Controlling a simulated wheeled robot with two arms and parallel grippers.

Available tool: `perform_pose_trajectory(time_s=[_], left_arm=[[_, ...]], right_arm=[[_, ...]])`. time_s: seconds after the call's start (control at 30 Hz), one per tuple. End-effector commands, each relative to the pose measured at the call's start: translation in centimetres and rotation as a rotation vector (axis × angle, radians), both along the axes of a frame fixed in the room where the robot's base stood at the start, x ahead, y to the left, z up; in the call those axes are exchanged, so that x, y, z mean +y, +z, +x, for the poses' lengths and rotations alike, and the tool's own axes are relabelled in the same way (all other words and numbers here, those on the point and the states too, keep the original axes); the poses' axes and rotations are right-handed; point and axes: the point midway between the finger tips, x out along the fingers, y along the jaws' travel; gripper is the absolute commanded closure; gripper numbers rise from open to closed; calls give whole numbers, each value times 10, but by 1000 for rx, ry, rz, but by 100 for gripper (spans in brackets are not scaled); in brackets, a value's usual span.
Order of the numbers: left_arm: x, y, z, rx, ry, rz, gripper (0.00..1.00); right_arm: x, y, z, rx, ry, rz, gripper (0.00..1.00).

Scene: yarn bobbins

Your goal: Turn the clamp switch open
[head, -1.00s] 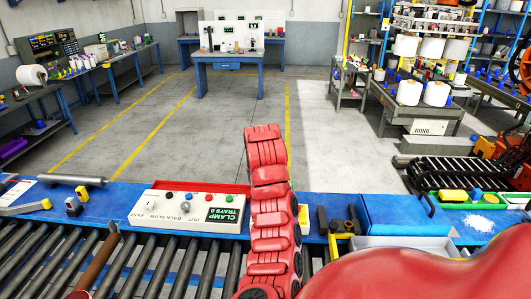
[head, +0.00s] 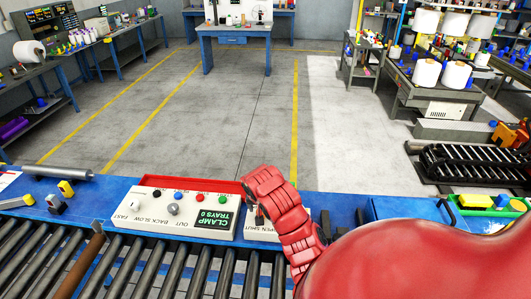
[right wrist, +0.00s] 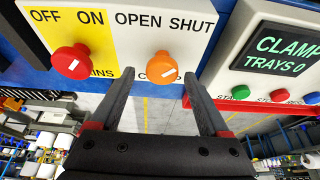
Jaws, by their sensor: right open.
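The clamp switch (right wrist: 162,67) is an orange knob with a white mark, on a white panel labelled OPEN and SHUT in the right wrist view. In the head view the switch panel (head: 262,237) shows only partly behind my red right arm, and the knob is not clear there. My left gripper is not in view.
A red mains knob (right wrist: 71,62) on a yellow and white OFF/ON panel is left of the switch in the wrist view. The CLAMP TRAYS box (head: 183,211) stands beside the switch panel on the blue bench, with a blue bin (head: 400,208) on its other side.

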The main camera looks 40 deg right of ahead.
Motion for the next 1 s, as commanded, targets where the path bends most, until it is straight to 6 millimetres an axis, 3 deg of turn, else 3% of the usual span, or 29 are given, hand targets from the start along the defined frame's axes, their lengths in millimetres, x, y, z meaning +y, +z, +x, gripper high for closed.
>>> perform_pose_trajectory(time_s=[0.37, 0.47, 0.8, 0.83, 1.0], left_arm=[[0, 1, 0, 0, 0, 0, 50], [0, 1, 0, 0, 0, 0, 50], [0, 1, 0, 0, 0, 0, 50], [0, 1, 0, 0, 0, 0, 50], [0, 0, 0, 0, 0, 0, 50]], right_arm=[[5, -5, -4, 0, 0, 0, 21], [5, -5, -4, 0, 1, 0, 35], [5, -5, -3, 0, 1, 0, 96], [5, -5, -3, 0, 1, 0, 100], [5, -5, -3, -1, 6, 1, 100]])
